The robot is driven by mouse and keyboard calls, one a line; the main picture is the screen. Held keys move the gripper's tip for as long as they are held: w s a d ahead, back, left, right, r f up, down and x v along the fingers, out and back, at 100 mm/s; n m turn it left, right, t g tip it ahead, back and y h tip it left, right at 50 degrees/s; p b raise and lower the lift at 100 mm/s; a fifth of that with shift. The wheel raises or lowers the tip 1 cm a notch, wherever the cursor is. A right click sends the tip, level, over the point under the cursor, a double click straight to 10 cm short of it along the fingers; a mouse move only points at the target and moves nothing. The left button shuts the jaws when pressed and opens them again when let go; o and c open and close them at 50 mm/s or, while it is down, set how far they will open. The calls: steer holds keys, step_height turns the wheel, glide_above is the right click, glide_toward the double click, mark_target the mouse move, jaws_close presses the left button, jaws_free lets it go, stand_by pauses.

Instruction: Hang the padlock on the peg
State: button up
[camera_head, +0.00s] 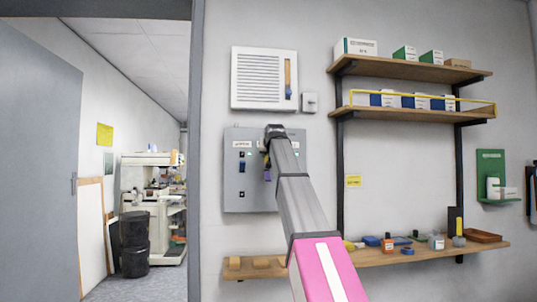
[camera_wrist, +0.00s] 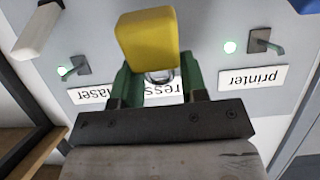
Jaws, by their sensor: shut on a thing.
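A yellow padlock (camera_wrist: 147,38) is in the wrist view, between the green fingers of my gripper (camera_wrist: 159,74). The gripper is shut on it. A bit of grey metal, apparently its shackle, shows below the yellow body. Behind it is the grey panel (camera_head: 235,190) on the wall. One peg (camera_wrist: 268,43) sticks out by the "printer" label on the right, and another peg (camera_wrist: 77,67) by the label on the left. Both are apart from the padlock. The spot behind the padlock, by the middle label, is hidden. In the head view my gripper (camera_head: 274,131) is at the panel's top.
Lit round lamps (camera_wrist: 229,47) sit beside the pegs. A white handle (camera_wrist: 38,30) juts out at the wrist view's upper left. A vented white box (camera_head: 264,78) is above the panel. Wooden shelves (camera_head: 410,68) stand to the right, and a cluttered lower shelf (camera_head: 450,252) runs below.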

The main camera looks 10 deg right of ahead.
steer(key=shift+w, duration=0.75)
steer(key=shift+w+f, duration=0.35)
steer(key=shift+w, duration=0.2)
stand_by(1.6)
stand_by(0.3)
steer(key=o, duration=1)
steer(key=shift+s, duration=0.1)
steer(key=shift+v, duration=1.45)
